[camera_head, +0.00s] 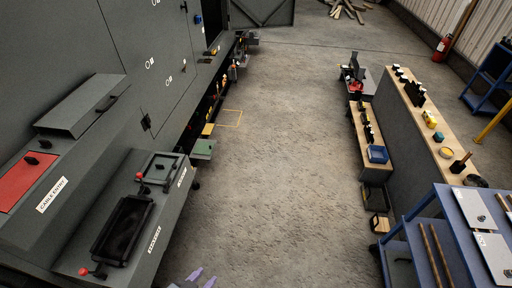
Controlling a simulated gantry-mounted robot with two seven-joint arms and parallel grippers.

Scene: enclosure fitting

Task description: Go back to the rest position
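My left gripper (202,277) shows at the bottom edge of the head view, left of the middle. Only its two pale purple fingertips and a bit of grey body are in the picture. The fingertips stand apart with bare floor between them, and I see nothing held. The gripper is over the concrete floor (270,170), to the right of the grey cabinet's front ledge and apart from it. The rest of the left arm is out of view. My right gripper is not in view.
The grey enclosure (90,160), with a red panel (28,180) and a black-handled hatch (122,228), fills the left. A blue trolley (455,240) and a wood-topped bench (428,115) stand at the right. The floor between them is clear.

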